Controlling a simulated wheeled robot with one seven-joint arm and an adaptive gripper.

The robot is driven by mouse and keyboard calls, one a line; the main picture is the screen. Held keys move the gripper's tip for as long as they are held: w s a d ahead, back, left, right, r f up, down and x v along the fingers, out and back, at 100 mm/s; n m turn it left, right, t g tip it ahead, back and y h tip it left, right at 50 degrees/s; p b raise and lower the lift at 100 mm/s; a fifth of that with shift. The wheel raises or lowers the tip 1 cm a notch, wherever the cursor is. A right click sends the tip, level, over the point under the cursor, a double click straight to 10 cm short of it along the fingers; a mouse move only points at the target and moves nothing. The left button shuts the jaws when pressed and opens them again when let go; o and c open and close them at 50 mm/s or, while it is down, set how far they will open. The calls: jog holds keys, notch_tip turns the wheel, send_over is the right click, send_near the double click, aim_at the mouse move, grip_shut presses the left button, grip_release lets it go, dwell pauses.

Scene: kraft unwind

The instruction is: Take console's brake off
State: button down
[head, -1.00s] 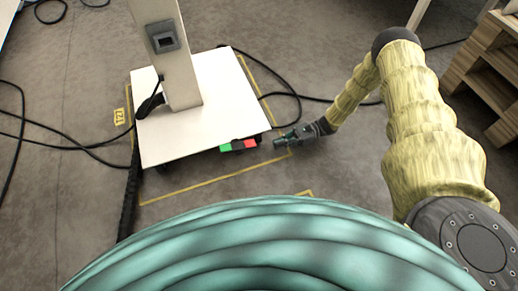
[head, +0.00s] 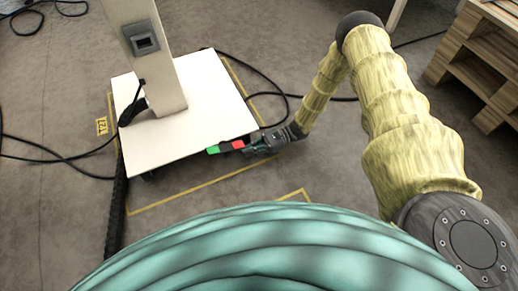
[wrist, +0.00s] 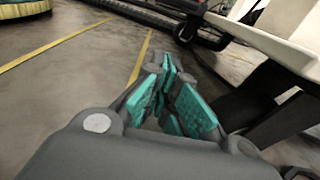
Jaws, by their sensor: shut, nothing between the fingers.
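The console (head: 190,125) is a white platform with a pale upright column (head: 150,60). At its front edge is a dark pedal bar with a green part (head: 213,150) on the left and a red part (head: 238,144) on the right. My gripper (head: 254,148) is low, just right of the red part; I cannot tell whether they touch. In the wrist view my gripper (wrist: 170,85) has its teal-padded fingers shut and empty. A dark angled piece (wrist: 270,120) is right of the fingers, below the white platform edge (wrist: 265,35).
Yellow tape (head: 190,190) outlines the floor around the console. Black cables (head: 70,157) lie at left and behind the console. A wooden pallet stack (head: 480,65) stands at the far right. Floor between the console and my body is clear.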

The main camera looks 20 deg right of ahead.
jog(key=shift+a+f+b, duration=0.25)
jog(key=shift+a+b, duration=0.05)
jog(key=shift+a, duration=0.6)
jog(key=shift+d+r, duration=0.45)
jog(key=shift+r, duration=0.4)
jog(key=shift+d+r+b, duration=0.15)
jog(key=shift+r+b, duration=0.25)
jog(key=shift+r, duration=0.25)
jog(key=shift+d+r+b, duration=0.15)
jog(key=shift+r+b, duration=0.2)
jog(key=shift+r, duration=0.25)
jog(key=shift+d+r+p, duration=0.1)
jog(key=shift+r+p, duration=0.1)
jog(key=shift+p, duration=0.15)
